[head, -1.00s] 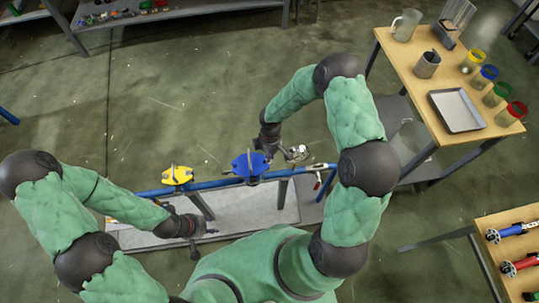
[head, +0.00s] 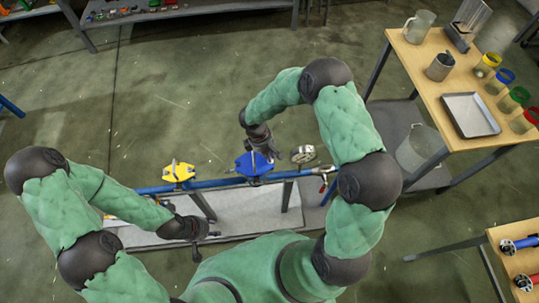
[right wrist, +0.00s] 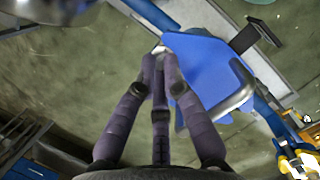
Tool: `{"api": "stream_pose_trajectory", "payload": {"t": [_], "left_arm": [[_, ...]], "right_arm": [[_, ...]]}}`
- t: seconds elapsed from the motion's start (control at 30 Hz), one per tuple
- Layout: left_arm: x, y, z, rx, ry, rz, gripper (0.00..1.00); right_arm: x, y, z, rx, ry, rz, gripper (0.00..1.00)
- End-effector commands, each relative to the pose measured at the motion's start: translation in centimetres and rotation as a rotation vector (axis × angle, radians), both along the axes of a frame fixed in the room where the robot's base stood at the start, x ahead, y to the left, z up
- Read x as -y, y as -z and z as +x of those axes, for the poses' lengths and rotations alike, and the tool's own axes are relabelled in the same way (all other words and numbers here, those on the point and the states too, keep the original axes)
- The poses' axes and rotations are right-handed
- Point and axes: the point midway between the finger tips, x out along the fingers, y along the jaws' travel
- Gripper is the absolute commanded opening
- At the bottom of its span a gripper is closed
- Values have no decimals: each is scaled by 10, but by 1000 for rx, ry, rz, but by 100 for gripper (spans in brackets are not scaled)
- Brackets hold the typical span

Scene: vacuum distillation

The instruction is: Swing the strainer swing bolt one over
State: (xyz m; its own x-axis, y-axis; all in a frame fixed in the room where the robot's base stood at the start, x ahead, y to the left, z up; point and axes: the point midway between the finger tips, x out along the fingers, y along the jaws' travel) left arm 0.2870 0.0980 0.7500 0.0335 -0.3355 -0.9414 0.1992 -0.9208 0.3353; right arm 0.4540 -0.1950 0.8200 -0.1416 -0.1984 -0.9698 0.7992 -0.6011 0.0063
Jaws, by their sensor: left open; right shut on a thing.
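The blue strainer (head: 248,166) sits on the blue pipe; its blue cover (right wrist: 208,72) fills the middle of the right wrist view. My right gripper (head: 270,155) is at the cover's far right edge in the head view. In the right wrist view my right gripper (right wrist: 161,55) has its fingers closed together at the cover's edge, on a small pale part that looks like the swing bolt; the fingers mostly hide it. My left gripper (head: 211,233) is open and empty, low left of the blue strainer.
A yellow-topped strainer (head: 179,172) stands on the pipe to the left. A round metal part (head: 303,154) is right of the blue strainer. A grey tray (head: 290,217) lies below. A wooden table (head: 440,95) with vessels is at right.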

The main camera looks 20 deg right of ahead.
Motion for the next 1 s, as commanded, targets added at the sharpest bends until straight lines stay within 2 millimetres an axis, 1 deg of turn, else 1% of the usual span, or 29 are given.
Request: {"api": "stream_pose_trajectory", "payload": {"t": [0.03,0.07,0.1,0.13,0.43,0.57,0.67,1.0], "left_arm": [[0,0,0,0,0,0,40],[0,0,0,0,0,0,40],[0,0,0,0,0,0,40],[0,0,0,0,0,0,40],[0,0,0,0,0,0,40],[0,0,0,0,0,0,40],[0,0,0,0,0,0,40],[0,0,0,0,0,0,40]], "right_arm": [[-1,1,-2,-4,0,1,0],[-1,1,-2,-4,0,1,18],[-1,1,-2,-4,0,1,29],[0,1,-2,-3,0,1,33],[0,0,0,-1,0,2,33],[-2,-6,1,1,0,1,33],[-4,-19,4,3,-1,1,33],[-17,-83,13,2,-1,1,33]]}}
